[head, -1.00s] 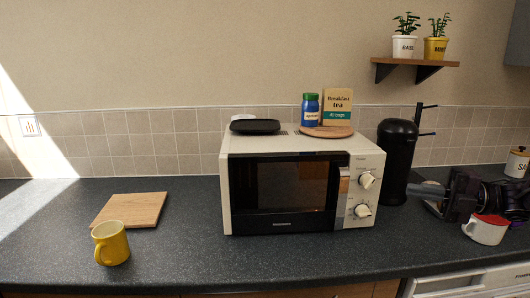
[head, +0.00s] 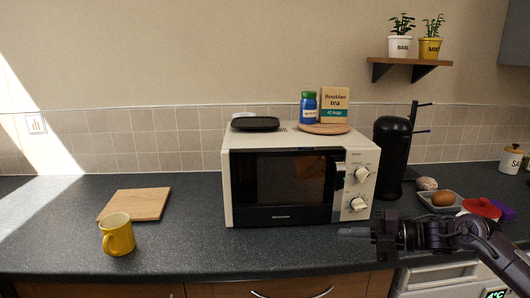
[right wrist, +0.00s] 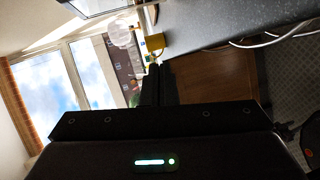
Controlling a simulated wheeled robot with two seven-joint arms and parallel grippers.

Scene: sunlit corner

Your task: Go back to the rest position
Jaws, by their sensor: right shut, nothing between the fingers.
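My right gripper (head: 355,232) is in the head view, in front of the microwave's lower right corner and near the counter's front edge. It points left and its fingers are shut with nothing between them. In the right wrist view the shut fingers (right wrist: 157,84) show at the middle, with the yellow mug (right wrist: 155,42) beyond them. My right arm comes in from the lower right of the head view. My left gripper is not in view.
A white microwave (head: 228,190) stands mid-counter. A yellow mug (head: 118,236) and a wooden board (head: 135,204) are at left. A black canister (head: 392,150), a tray with an egg (head: 442,199) and a red-topped item (head: 481,207) are at right.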

